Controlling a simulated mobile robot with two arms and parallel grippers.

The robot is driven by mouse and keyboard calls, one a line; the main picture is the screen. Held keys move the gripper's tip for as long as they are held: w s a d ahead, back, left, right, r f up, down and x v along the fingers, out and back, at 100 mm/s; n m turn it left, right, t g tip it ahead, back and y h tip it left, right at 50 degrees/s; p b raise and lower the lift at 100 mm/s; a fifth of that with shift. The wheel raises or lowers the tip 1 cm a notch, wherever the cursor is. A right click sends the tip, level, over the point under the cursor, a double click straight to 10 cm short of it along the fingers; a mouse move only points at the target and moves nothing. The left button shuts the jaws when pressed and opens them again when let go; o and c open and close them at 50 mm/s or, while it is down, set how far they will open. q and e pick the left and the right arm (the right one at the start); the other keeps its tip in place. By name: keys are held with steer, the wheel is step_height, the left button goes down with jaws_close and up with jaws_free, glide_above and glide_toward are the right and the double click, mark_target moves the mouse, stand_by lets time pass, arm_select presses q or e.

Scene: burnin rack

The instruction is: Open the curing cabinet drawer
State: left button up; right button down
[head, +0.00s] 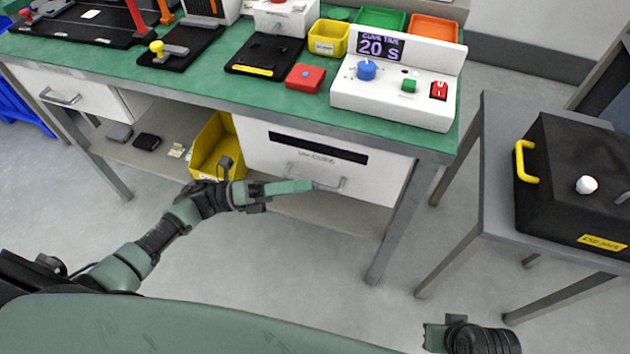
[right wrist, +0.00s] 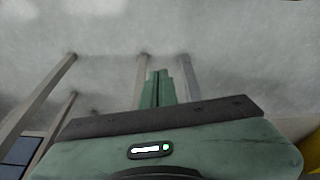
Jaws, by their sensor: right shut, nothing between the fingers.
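The curing cabinet drawer (head: 385,178) has a white front with a dark slot and a small label, under the right part of the green bench. It looks closed. Its grey bar handle (head: 338,184) is low on the front. My left gripper (head: 306,186) reaches in from the left, its green fingers at the handle's left end and partly covering it. Whether the fingers touch or grip the handle cannot be told. My right gripper (head: 430,337) is low at the bottom of the head view, away from the cabinet; its fingers (right wrist: 157,88) are together and empty in the right wrist view.
A yellow bin (head: 212,143) sits on the lower shelf left of the cabinet. The green bench (head: 215,85) carries a white control box (head: 395,95) and fixtures. A grey side table (head: 490,165) with a black case (head: 565,160) stands right. Floor before the cabinet is clear.

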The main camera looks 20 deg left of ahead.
arm_select(q)
steer(key=shift+x, duration=1.4)
jaws_close()
stand_by(0.4)
